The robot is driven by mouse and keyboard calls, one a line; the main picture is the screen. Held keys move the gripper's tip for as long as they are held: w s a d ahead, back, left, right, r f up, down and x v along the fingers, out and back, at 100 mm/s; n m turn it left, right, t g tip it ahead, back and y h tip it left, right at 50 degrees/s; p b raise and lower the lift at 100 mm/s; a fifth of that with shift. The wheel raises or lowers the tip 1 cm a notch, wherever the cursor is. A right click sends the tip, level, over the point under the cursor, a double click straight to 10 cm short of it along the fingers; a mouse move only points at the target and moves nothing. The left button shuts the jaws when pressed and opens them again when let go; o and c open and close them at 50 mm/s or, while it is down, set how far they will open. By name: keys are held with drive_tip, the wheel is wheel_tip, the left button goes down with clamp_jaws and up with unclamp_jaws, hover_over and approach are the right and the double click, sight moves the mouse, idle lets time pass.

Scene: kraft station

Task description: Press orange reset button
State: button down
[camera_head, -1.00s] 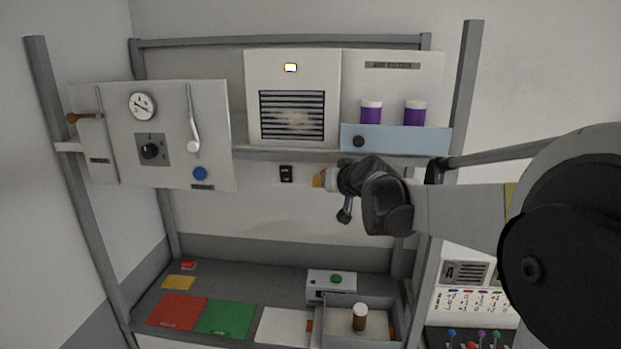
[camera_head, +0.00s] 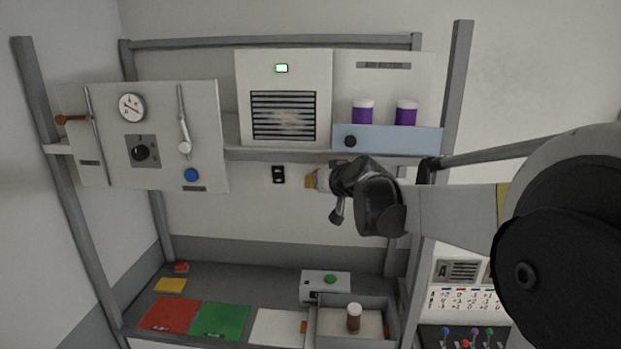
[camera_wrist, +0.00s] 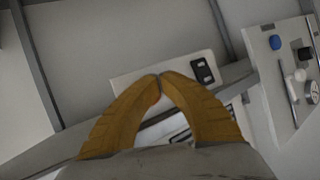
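A small red-orange piece (camera_head: 181,267) sits at the back left of the bench in the head view; it is too small to tell whether it is the reset button. No button clearly marked reset is readable. In the head view, my gripper (camera_head: 311,181) is below the shelf, just right of a black wall switch (camera_head: 278,174). The switch also shows in the wrist view (camera_wrist: 203,70), just beyond the fingertips.
A control panel (camera_head: 205,110) with a dial, knob, levers and blue button (camera_head: 191,175) hangs left. A vented white box (camera_head: 242,100) has a green-lit indicator (camera_head: 281,68). Purple jars (camera_head: 362,112) stand on the shelf. The bench holds coloured mats, a green-button box (camera_head: 311,289) and a tray (camera_head: 388,309).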

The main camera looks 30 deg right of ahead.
drive_tip(key=shift+s+a, duration=0.25)
drive_tip(key=shift+s, duration=0.1)
drive_tip(key=shift+s+a+p, duration=0.2)
drive_tip(key=shift+s+a, duration=0.5)
drive_tip(key=shift+s, duration=0.35)
drive_tip(key=shift+s+a+p, duration=0.15)
drive_tip(key=shift+s+a, duration=0.55)
drive_tip(key=shift+s, duration=0.35)
drive_tip(key=s+a+f+n+g+y+b, duration=0.1)
drive_tip(key=s+a+f+b, duration=0.3)
drive_tip(key=f+b, duration=0.35)
drive_tip(key=s+a+f+g+b, duration=0.1)
drive_tip(key=s+a+f+b, duration=0.25)
drive_tip(key=f+b, duration=0.4)
drive_tip(key=s+a+f+n+g+y+b, duration=0.1)
drive_tip(key=s+a+f+b, duration=0.3)
drive_tip(key=f, duration=0.6)
drive_tip(key=s+a+f+g+b, duration=0.1)
drive_tip(key=s+f+b, duration=0.3)
drive_tip(key=f+b, duration=0.3)
drive_tip(key=s+a+f+g+b, duration=0.1)
drive_tip(key=s+f+b, duration=0.4)
drive_tip(key=f, duration=0.7)
drive_tip(key=s+a+f+n+g+h+b, duration=0.1)
drive_tip(key=s+f+b, duration=0.4)
drive_tip(key=f+b, duration=0.5)
drive_tip(key=shift+s+a+f, duration=0.25)
drive_tip(key=shift+a+f, duration=0.05)
drive_tip(key=shift+a, duration=0.55)
